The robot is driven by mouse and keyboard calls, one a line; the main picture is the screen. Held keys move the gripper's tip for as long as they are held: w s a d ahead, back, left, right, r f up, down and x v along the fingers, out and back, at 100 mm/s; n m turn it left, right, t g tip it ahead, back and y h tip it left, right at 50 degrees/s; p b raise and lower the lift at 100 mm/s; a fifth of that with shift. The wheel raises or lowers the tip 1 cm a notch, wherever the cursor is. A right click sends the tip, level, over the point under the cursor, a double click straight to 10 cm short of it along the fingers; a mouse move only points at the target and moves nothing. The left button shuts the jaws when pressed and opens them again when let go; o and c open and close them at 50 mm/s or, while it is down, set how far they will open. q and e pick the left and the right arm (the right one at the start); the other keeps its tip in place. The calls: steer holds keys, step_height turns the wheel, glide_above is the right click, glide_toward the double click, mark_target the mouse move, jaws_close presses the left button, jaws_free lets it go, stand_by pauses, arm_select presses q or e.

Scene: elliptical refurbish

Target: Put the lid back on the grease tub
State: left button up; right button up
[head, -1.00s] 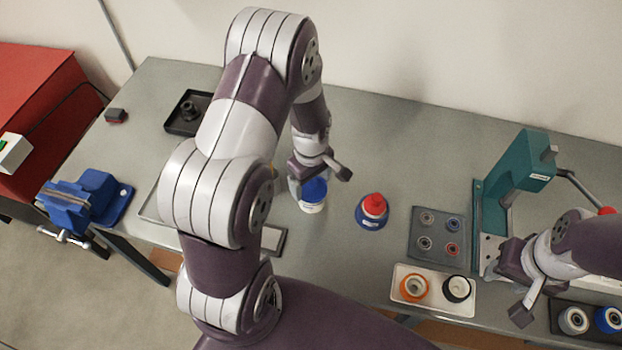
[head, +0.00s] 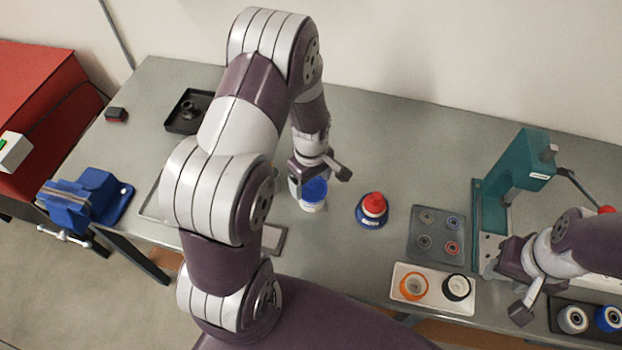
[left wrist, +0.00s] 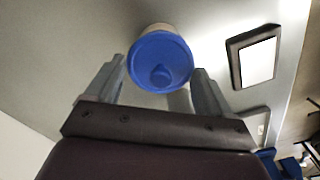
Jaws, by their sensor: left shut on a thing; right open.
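The grease tub (head: 311,207) is a small white pot standing on the grey bench near the middle of the head view. Its blue lid (head: 315,188) is a round disc at the tub's top. In the left wrist view the lid (left wrist: 160,52) shows a central knob, with part of the white tub (left wrist: 157,28) behind it. My left gripper (left wrist: 159,66) is shut on the lid, one finger at each side. I cannot tell whether the lid is fully seated. My right gripper (head: 522,306) is open and empty over the bench's front right.
Further right are a grey ring tray (head: 415,240), a white tray (head: 430,304) with two rollers and a teal press (head: 520,165). A blue vise (head: 92,197) is at left. The back middle is clear.

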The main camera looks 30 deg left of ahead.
stand_by(0.3)
arm_select(q)
steer(key=o, duration=0.9)
steer(key=shift+c, duration=0.2)
steer(key=shift+r, duration=0.1)
step_height(320, 180, up, 7)
steer(key=p, duration=0.6)
jaws_close()
steer(key=shift+f, duration=0.35)
stand_by(0.7)
